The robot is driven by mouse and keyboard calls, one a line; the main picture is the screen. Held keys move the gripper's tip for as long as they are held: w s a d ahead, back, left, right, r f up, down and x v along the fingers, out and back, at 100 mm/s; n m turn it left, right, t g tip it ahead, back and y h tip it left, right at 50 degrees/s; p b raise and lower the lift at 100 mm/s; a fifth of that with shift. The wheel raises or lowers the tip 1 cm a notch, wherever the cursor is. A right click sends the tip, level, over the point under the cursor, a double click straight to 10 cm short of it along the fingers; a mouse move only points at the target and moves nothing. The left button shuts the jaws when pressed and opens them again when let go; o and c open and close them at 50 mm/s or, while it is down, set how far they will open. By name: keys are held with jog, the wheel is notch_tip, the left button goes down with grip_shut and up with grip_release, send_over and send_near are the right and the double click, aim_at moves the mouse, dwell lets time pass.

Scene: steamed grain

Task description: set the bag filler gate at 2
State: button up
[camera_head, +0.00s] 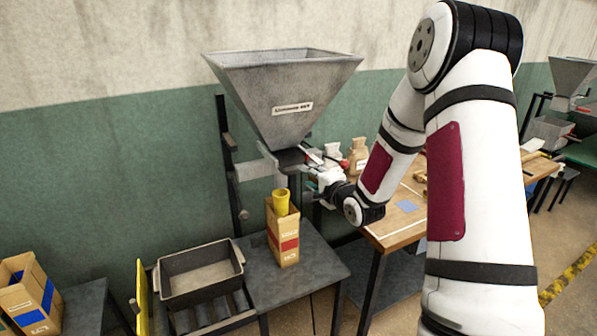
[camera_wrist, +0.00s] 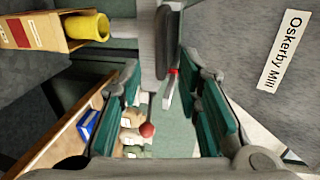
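The bag filler is a grey metal hopper (camera_head: 283,95) with a dark outlet below it. In the wrist view its sloping side (camera_wrist: 245,75) fills the right. My gripper (camera_head: 316,172) is beside the outlet, on its right. In the wrist view the teal finger pads of my gripper (camera_wrist: 163,100) stand apart. A red ball (camera_wrist: 147,130) shows between them, apparently not gripped; I cannot tell whether it is the gate's knob. A grey strip with a red end (camera_wrist: 170,88) shows ahead of the fingers. No gate scale or number is readable.
A wooden bench (camera_head: 402,229) with small bags is on the right, close to my arm.

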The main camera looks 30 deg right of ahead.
aim_at(299, 171)
jog(key=x, duration=0.8)
jog(key=shift+w, duration=0.15)
grip_shut()
